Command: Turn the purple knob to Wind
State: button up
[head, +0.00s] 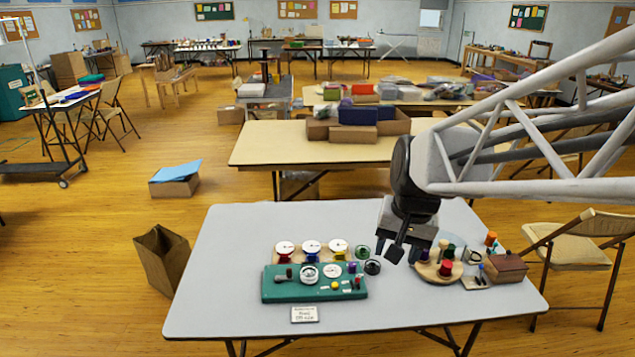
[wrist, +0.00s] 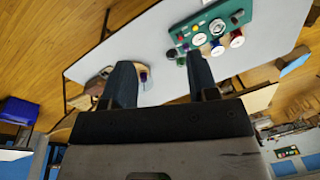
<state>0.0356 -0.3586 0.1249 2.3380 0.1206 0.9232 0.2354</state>
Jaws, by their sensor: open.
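A green panel (head: 272,290) with dials and small knobs lies on the grey table, left of my gripper. A small purple knob (head: 352,267) shows at the panel's back right corner; its pointing direction is too small to read. The panel (wrist: 180,33) also shows at the top of the wrist view, beyond the fingers. My gripper (head: 391,248) is open and empty above the table, to the right of the panel and apart from it. In the wrist view its two fingers (wrist: 160,84) stand apart with bare table between them.
Several white-topped spools (head: 311,247) stand behind the panel. Dark and green rings (head: 372,267) lie right of it. A round wooden tray with colored spools (head: 427,271) and a brown box (head: 504,268) stand further right. The table's left side is clear.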

jog(key=w+f+m, duration=0.3)
jog(key=w+f, duration=0.1)
jog(key=w, duration=0.7)
jog(key=m+g+y, duration=0.3)
jog(key=m, duration=0.5)
send_over(353, 264)
jog(key=w+d, duration=0.1)
jog(key=d, duration=0.2)
notch_tip(353, 264, down, 25)
jog(key=shift+f, duration=0.15)
jog(key=shift+x, duration=3.9)
jog(key=shift+w, duration=0.15)
jog(key=shift+c, duration=0.5)
jog(key=c, duration=0.8)
